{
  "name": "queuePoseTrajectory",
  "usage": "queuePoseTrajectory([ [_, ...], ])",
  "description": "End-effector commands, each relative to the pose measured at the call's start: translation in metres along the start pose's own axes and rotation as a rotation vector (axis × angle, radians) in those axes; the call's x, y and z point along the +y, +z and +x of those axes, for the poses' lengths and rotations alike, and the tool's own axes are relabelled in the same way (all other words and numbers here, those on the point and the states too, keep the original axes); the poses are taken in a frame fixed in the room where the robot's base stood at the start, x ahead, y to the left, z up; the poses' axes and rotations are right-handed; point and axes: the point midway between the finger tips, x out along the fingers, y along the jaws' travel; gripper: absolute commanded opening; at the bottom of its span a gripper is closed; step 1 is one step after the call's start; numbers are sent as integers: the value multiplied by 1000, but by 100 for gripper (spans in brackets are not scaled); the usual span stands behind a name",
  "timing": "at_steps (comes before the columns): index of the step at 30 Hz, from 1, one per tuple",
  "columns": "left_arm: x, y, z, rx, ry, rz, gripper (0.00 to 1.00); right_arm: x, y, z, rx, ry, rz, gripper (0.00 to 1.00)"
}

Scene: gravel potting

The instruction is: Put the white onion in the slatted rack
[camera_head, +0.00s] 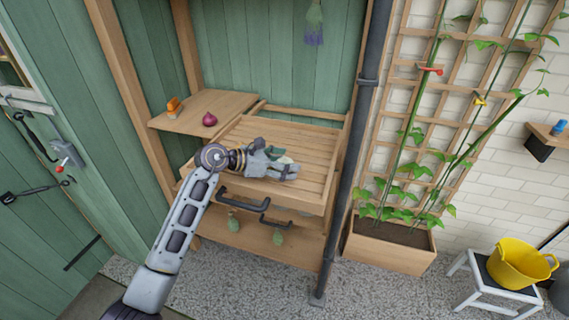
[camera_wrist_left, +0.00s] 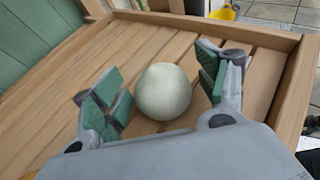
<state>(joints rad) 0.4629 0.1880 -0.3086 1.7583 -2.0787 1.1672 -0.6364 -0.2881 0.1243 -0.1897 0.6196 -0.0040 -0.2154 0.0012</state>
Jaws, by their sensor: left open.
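The white onion (camera_wrist_left: 163,92) sits on the wooden slats of the slatted rack (camera_wrist_left: 60,112), between the spread fingers of my left gripper (camera_wrist_left: 160,95) in the left wrist view. The fingers have green pads and stand apart from the onion on both sides. In the head view my left gripper (camera_head: 275,164) is over the slatted rack (camera_head: 317,158), and the onion is mostly or wholly hidden by it there. My right gripper is in neither view.
A red onion (camera_head: 209,119) and an orange-brown object (camera_head: 174,106) are on the wooden shelf (camera_head: 190,124) left of the rack. A dark pipe (camera_head: 350,165) stands right of the rack. A planter (camera_head: 390,252) and a yellow bucket (camera_head: 517,263) are further right.

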Motion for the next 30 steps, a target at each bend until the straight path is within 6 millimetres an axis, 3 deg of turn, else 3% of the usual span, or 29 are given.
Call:
queuePoseTrajectory([
  [11, 1, 2, -12, 1, 2, 1, 73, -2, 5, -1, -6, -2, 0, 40],
  [24, 0, 1, -59, 2, 1, 2, 73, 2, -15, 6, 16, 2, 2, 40],
  [30, 1, 1, -81, 1, 1, 1, 73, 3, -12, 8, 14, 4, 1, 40],
])
